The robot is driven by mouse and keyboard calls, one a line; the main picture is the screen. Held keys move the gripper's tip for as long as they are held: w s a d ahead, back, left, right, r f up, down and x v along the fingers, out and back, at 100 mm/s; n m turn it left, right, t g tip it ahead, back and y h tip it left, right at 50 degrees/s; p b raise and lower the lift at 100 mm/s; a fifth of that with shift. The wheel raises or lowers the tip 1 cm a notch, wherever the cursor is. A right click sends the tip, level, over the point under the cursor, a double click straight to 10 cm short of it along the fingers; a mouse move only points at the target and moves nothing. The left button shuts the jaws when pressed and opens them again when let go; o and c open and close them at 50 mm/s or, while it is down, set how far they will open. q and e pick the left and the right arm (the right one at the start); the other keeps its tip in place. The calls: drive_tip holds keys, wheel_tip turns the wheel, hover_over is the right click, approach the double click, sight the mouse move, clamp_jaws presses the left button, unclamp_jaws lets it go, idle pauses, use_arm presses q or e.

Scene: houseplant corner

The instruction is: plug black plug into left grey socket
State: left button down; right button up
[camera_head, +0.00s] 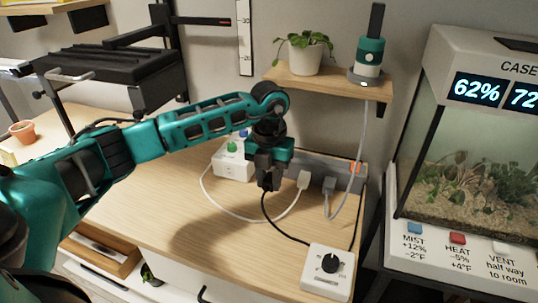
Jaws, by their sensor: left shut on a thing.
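My left gripper (269,176) points down at the back of the wooden bench. It is shut on the black plug (267,186), which is mostly hidden between the fingers. A black cable runs from the plug down to a white box with a black dial (328,270). The grey socket strip (342,172) lies along the wall behind and to the right of the gripper. A white plug (303,180) and a grey plug (329,186) sit at the strip. The strip's left part is hidden behind my gripper, so I cannot tell whether the black plug touches it. My right gripper is not in view.
A white box with green and blue knobs (232,163) stands left of the gripper. White and grey cables loop over the bench (190,215). A shelf (325,84) with a potted plant (304,54) and a teal device (368,58) hangs above. A terrarium (480,160) stands at right.

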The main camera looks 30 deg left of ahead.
use_arm(q)
wheel_tip(320, 180, down, 2)
drive_tip(key=shift+w+a+f+b, duration=0.1)
drive_tip(key=shift+w+f+b, duration=0.35)
drive_tip(key=shift+b, duration=0.4)
drive_tip(key=shift+w+a+f+b, duration=0.15)
drive_tip(key=shift+w+f+b, duration=0.1)
drive_tip(key=shift+w+b, duration=0.25)
drive_tip(key=shift+w+a+f+b, duration=0.1)
drive_tip(key=shift+w+f+b, duration=0.1)
drive_tip(key=shift+w+b, duration=0.3)
drive_tip(key=shift+w+a, duration=0.15)
drive_tip(key=shift+w, duration=0.55)
drive_tip(key=shift+w+a+r+b, duration=0.1)
drive_tip(key=shift+w+a+b, duration=0.1)
drive_tip(key=shift+w+b, duration=0.3)
drive_tip(key=shift+w, duration=0.1)
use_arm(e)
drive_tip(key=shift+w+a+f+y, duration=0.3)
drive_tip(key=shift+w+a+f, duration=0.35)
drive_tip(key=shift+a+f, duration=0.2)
use_arm(q)
drive_tip(key=shift+p, duration=0.35)
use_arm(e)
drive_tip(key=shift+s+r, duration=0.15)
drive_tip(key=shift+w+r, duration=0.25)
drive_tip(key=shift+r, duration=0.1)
